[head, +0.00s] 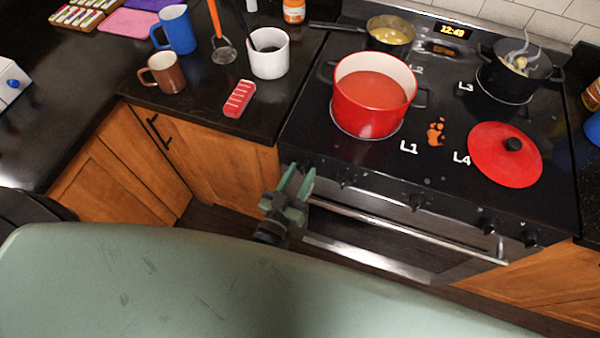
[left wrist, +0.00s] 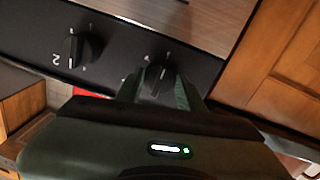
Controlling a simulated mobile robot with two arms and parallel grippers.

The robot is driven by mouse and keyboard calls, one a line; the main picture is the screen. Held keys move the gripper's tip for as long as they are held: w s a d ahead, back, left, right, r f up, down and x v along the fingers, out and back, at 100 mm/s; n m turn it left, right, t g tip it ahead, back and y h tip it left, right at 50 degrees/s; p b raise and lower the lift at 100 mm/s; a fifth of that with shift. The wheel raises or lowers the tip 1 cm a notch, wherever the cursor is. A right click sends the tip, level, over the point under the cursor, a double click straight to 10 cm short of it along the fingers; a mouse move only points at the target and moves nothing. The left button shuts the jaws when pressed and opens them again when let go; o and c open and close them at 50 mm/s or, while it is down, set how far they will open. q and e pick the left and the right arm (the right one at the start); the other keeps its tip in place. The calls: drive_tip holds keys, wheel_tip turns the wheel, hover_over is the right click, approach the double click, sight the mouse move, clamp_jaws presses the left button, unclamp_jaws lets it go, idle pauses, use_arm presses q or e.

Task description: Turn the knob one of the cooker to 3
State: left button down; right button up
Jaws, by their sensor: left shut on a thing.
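The cooker (head: 450,180) stands at the right, with a row of black knobs on its front panel. My left gripper (head: 297,176) is at the left end of this panel, its green fingers pointing at it. In the left wrist view, the gripper (left wrist: 160,88) is shut on a black knob (left wrist: 158,82), one finger on each side. This is the end knob, near the wooden cabinet. The knob's markings are mostly hidden by the fingers, so I cannot read its setting. A neighbouring knob (left wrist: 82,48) with a "2" beside it is free. My right gripper is not in view.
A red pot (head: 372,95), a red lid (head: 505,152), a yellow-filled pan (head: 390,35) and a dark pot (head: 515,72) are on the cooktop. The oven handle (head: 400,228) runs below the knobs. Mugs (head: 165,74) stand on the left counter.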

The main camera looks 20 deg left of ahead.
use_arm(q)
drive_tip(key=shift+s+f, duration=0.1)
drive_tip(key=shift+f, duration=0.05)
drive_tip(key=c, duration=0.9)
unclamp_jaws()
drive_tip(key=s, duration=0.2)
drive_tip(key=s+b, duration=0.1)
drive_tip(key=s, duration=0.4)
drive_tip(key=shift+s+a+b, duration=0.3)
drive_tip(key=shift+s+a, duration=0.05)
